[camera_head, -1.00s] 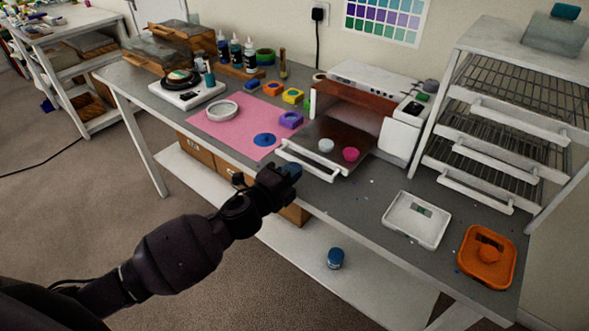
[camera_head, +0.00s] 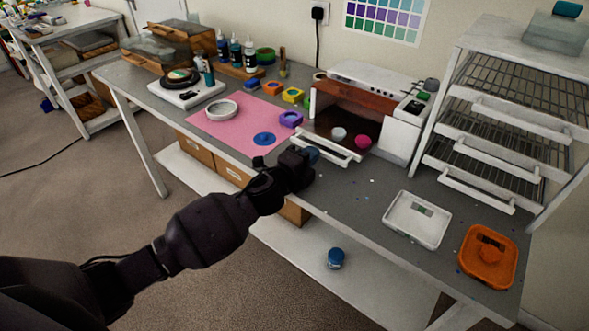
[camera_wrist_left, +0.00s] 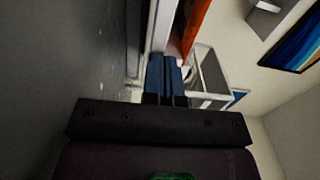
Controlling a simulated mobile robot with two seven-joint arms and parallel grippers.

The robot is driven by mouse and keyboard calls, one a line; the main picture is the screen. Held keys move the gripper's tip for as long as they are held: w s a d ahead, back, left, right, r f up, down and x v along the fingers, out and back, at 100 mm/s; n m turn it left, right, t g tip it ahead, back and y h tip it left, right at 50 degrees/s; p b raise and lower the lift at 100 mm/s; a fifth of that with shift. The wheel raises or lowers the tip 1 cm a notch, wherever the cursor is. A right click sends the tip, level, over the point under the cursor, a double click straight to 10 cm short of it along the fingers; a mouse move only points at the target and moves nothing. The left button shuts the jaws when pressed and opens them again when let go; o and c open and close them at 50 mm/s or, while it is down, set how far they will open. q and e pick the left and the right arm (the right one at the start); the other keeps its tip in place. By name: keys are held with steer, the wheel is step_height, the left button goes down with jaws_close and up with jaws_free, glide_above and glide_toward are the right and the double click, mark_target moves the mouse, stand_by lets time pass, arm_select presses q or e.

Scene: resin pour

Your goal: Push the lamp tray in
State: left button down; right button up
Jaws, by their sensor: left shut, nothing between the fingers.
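The lamp tray (camera_head: 346,157) is a dark tray with a white front handle, sticking partly out of the white lamp box (camera_head: 372,76) with its reddish-brown window. A pale cup (camera_head: 338,134) and a pink cup (camera_head: 362,142) sit on it. My left gripper (camera_head: 312,155) has its blue fingertips at the left part of the tray's front handle, apparently against it. In the left wrist view the blue fingers (camera_wrist_left: 164,75) are together and empty, pointing at a white edge. My right gripper is not in view.
A white rack (camera_head: 490,135) stands beside the lamp box. A pink mat (camera_head: 235,135) with moulds lies to the left.

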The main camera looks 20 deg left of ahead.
mark_target(332, 133)
arm_select(q)
steer(key=b+x, duration=0.1)
steer(key=x, duration=0.7)
steer(key=shift+w+d+f+b, duration=0.15)
steer(key=shift+w+f+b, duration=0.05)
steer(key=shift+w+b, duration=0.2)
steer(key=shift+w, duration=0.2)
steer(key=shift+r, duration=0.35)
steer(key=shift+r, duration=0.15)
